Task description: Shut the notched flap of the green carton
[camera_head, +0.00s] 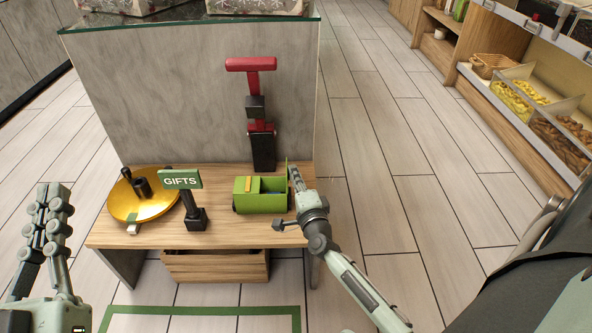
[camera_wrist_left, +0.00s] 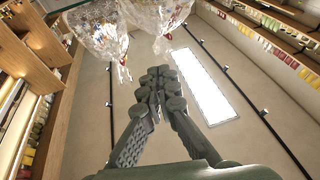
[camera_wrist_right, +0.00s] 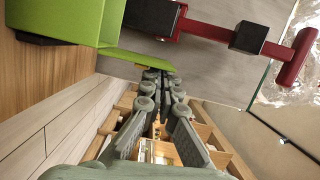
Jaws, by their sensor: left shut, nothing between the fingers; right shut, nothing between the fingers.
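The green carton (camera_head: 262,203) stands upright on the wooden table, right of the sign. Its top is at least partly open, with a yellow piece (camera_head: 248,184) near the middle. A thin green flap (camera_head: 287,170) stands up at its right end, almost edge-on; a notch cannot be made out. My right gripper (camera_head: 295,174) is shut and empty, just outside this flap. In the right wrist view the flap (camera_wrist_right: 138,59) reaches the shut fingertips (camera_wrist_right: 160,76); contact cannot be told. My left gripper (camera_head: 50,192) is shut and empty, pointing up, left of the table.
A GIFTS sign (camera_head: 180,179) on a black stand and a gold dish (camera_head: 150,206) are left of the carton on the table (camera_head: 225,232). A red and black upright device (camera_head: 262,150) stands behind it. A grey panel (camera_head: 190,100) closes the back. Floor is open at right.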

